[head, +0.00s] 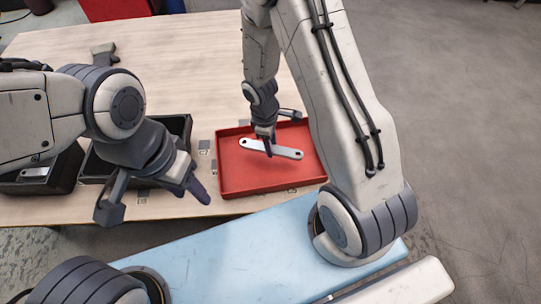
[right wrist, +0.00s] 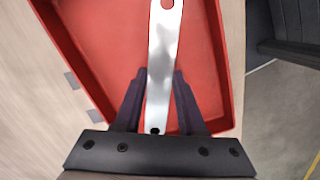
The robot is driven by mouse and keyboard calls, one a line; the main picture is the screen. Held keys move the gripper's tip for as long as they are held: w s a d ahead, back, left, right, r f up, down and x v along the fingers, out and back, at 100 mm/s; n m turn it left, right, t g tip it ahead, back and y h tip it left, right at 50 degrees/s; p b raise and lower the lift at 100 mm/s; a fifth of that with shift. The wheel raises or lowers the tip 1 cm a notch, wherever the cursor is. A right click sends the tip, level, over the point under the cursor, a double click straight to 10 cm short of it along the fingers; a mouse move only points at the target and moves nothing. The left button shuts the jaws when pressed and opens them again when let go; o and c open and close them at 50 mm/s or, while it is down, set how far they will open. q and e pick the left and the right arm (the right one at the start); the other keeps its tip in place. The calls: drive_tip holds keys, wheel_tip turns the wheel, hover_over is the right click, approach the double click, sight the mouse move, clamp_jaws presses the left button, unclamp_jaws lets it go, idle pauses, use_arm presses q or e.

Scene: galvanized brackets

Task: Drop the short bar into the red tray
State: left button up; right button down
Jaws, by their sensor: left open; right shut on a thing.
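A flat silver bar (head: 284,152) with a hole at each end is in my right gripper (head: 269,149). The right gripper is shut on the bar and holds it over the red tray (head: 233,184). In the right wrist view the bar (right wrist: 161,65) runs lengthwise between the two dark fingers (right wrist: 158,100), with the red tray (right wrist: 95,45) beneath it. I cannot tell the exact height of the bar above the tray floor. My left gripper (head: 154,205) is open and empty, in front of the dark bins at the left.
Black bins (head: 62,172) stand left of the red tray; one holds a metal piece (head: 36,172). A grey bracket-like object (head: 103,52) lies at the back left of the wooden table (head: 180,62). The table middle is clear.

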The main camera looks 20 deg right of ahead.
wheel_tip(320, 180, down, 3)
drive_tip(key=shift+r+b, duration=0.2)
drive_tip(key=shift+b, duration=0.6)
use_arm(q)
wheel_tip(320, 180, down, 2)
drive_tip(key=shift+f, duration=0.25)
use_arm(e)
drive_tip(key=shift+s+r, duration=0.1)
use_arm(q)
drive_tip(key=shift+s, duration=0.1)
use_arm(e)
drive_tip(key=shift+c, duration=2.1)
unclamp_jaws()
drive_tip(key=r, duration=0.6)
drive_tip(key=r+p, duration=0.1)
drive_tip(key=r, duration=0.2)
drive_tip(key=shift+w+a+r, duration=0.1)
drive_tip(key=shift+w+a, duration=0.3)
use_arm(q)
drive_tip(key=shift+r, duration=0.55)
use_arm(e)
drive_tip(key=shift+a+r, duration=0.1)
drive_tip(key=shift+r, duration=0.5)
